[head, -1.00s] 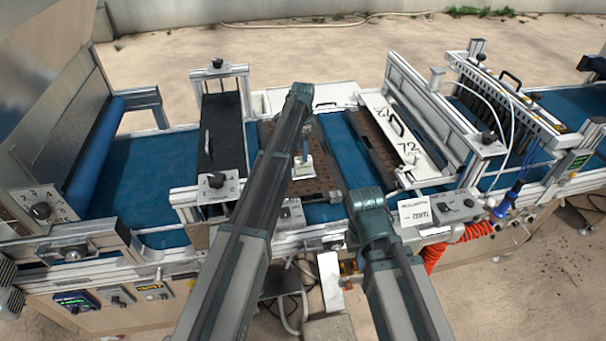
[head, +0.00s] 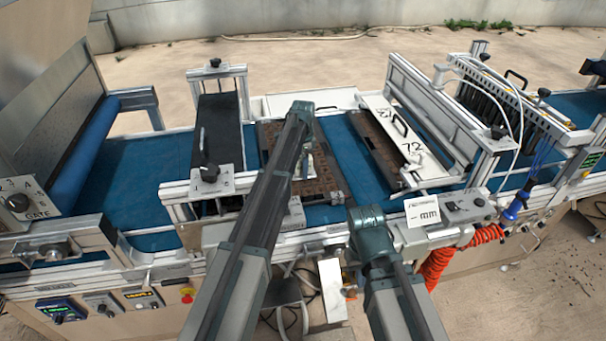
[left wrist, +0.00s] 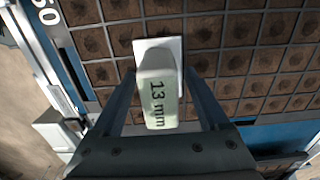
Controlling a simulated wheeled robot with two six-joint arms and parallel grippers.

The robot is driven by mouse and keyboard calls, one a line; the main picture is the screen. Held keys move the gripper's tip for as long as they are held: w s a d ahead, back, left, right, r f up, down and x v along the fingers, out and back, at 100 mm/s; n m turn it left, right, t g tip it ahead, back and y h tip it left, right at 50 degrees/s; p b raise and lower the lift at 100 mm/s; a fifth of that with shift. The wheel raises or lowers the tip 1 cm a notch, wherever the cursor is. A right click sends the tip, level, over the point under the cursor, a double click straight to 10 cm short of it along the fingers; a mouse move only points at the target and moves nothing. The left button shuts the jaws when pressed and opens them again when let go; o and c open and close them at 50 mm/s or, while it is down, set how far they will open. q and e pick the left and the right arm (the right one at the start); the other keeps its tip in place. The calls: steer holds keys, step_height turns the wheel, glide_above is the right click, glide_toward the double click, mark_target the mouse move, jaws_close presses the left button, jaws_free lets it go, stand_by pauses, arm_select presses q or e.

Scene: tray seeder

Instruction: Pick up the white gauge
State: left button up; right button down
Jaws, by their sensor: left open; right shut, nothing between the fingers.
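The white gauge (left wrist: 158,90) is a small upright block marked "13 mm" on a square pale base, standing on a brown tray of soil cells (left wrist: 224,60). In the left wrist view my left gripper (left wrist: 161,82) is open, with one finger on each side of the gauge and gaps visible. In the head view the gauge (head: 309,163) shows only in part behind my left arm, on the tray (head: 325,180) on the blue belt. My right arm is folded at the front of the machine; its gripper is hidden.
A black-topped bridge (head: 218,130) crosses the belt left of the tray. A white board marked "72" (head: 405,135) lies over a second brown tray to the right. A sign marked "mm" (head: 423,211) stands at the front rail. Bare blue belt (head: 352,160) lies between the trays.

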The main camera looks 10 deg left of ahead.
arm_select(q)
steer(key=shift+f, duration=0.15)
jaws_close()
stand_by(0.4)
steer(key=shift+r+p, duration=0.8)
steer(key=shift+p, duration=0.15)
steer(key=shift+s+d+r+p, duration=0.15)
steer(key=shift+r+p, duration=0.45)
steer(key=shift+s+d+r+p, duration=0.15)
steer(key=shift+r+p, duration=0.4)
steer(key=s+d, duration=0.2)
steer(key=d, duration=0.2)
steer(key=s+d, duration=0.3)
steer(key=d, duration=0.1)
steer(key=s+d+r+p, duration=0.1)
steer(key=s+d, duration=0.2)
steer(key=d, duration=0.1)
steer(key=shift+s+d, duration=0.25)
steer(key=shift+d, duration=0.05)
